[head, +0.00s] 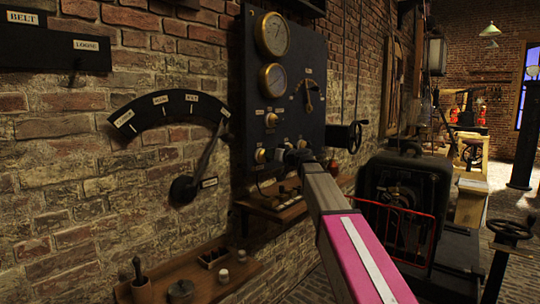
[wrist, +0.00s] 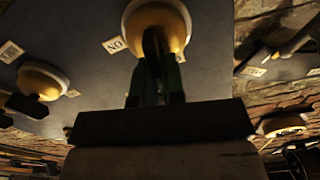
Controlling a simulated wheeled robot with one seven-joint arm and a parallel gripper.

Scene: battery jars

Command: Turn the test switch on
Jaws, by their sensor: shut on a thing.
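A dark panel (head: 300,60) with gauges and brass-based switches hangs on the brick wall. My gripper (head: 284,154) is at its lower part, and my arm hides some of the panel there. In the wrist view, my gripper (wrist: 156,75) has its dark fingers closed on the lever of a brass-based switch (wrist: 183,22). The lever is mostly hidden between the fingers. A label (wrist: 115,45) beside this switch reads ON, turned over in this view. I cannot read a TEST label or tell clearly which way the lever points.
A small wooden shelf (head: 285,212) is below the panel. A handwheel (head: 355,136) juts out right of it. A dark machine (head: 405,185) stands at right.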

